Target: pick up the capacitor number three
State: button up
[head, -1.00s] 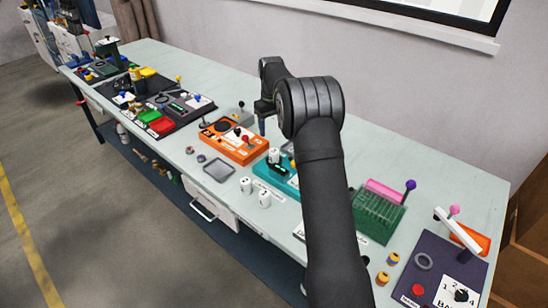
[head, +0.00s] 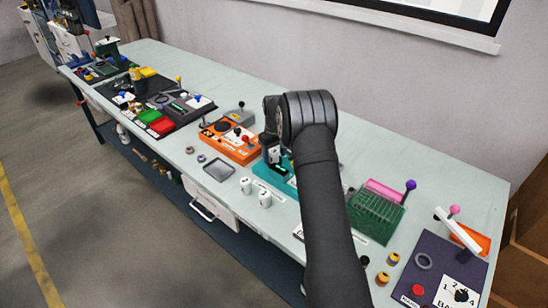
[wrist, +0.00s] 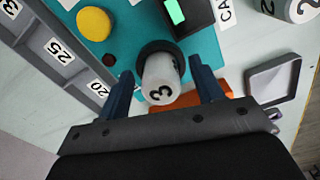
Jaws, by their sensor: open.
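Capacitor number three (wrist: 162,74), a light grey cylinder marked "3", stands in a dark round holder on the teal station (wrist: 120,45). My gripper (wrist: 163,82) is open, with one blue finger on each side of the capacitor. I cannot tell whether either finger touches it. In the head view, the capacitor (head: 274,154) is partly hidden by my gripper (head: 270,140), which is over the teal station (head: 272,172).
Two more white capacitors stand on the table in front of the station, one left (head: 245,185) and one right (head: 265,198). A shallow grey tray (head: 218,172) lies to their left. An orange station (head: 230,145) is left of the teal one, and a green rack (head: 375,212) is right.

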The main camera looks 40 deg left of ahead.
jog(key=c, duration=1.1)
